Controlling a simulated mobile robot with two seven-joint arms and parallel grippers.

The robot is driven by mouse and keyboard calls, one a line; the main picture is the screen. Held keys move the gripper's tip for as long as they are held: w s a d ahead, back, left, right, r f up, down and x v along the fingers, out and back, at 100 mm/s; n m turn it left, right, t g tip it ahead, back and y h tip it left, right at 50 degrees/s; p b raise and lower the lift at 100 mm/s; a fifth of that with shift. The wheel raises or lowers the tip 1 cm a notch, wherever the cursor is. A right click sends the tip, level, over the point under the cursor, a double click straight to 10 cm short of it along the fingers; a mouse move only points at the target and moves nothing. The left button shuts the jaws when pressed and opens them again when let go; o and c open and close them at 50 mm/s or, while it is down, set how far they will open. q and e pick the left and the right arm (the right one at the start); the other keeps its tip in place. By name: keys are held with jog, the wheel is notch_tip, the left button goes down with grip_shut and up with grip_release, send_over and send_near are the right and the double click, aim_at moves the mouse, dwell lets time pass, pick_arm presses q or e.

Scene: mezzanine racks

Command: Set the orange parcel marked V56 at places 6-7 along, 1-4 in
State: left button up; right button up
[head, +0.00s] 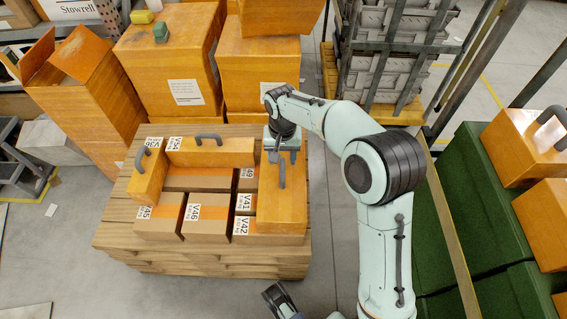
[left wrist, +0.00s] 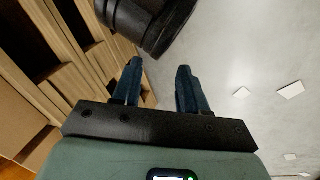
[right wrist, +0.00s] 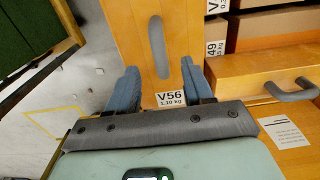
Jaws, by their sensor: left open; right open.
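The orange parcel marked V56 (head: 283,205) is a long box with a grey handle, lying along the right side of the wooden pallet stack. In the right wrist view its V56 label (right wrist: 171,98) faces the camera. My right gripper (head: 282,150) is over its far end. In the right wrist view the open right fingers (right wrist: 160,85) are at either side of the parcel's labelled end; I cannot tell if they touch it. My left gripper (head: 278,297) is low in front of the pallet. In the left wrist view the left fingers (left wrist: 158,68) are open and empty.
On the pallet (head: 205,268), brown cartons including V46 (head: 207,232) and V45 (head: 160,228) lie beside V56. Two orange handled parcels, one marked V54 (head: 212,157), edge the stack. Large orange boxes (head: 168,60) stand behind. Green surfaces (head: 462,200) are at the right.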

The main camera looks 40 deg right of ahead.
pick_arm(q)
jog(key=s+r, duration=0.1)
jog(key=s+d+r+p, duration=0.1)
jog(key=s, duration=0.1)
jog(key=shift+d+g+h, duration=0.2)
jog(key=shift+g+h, duration=0.1)
jog(key=shift+g, duration=0.1)
pick_arm(e)
notch_tip(320, 180, up, 6)
jog(key=shift+r, duration=0.25)
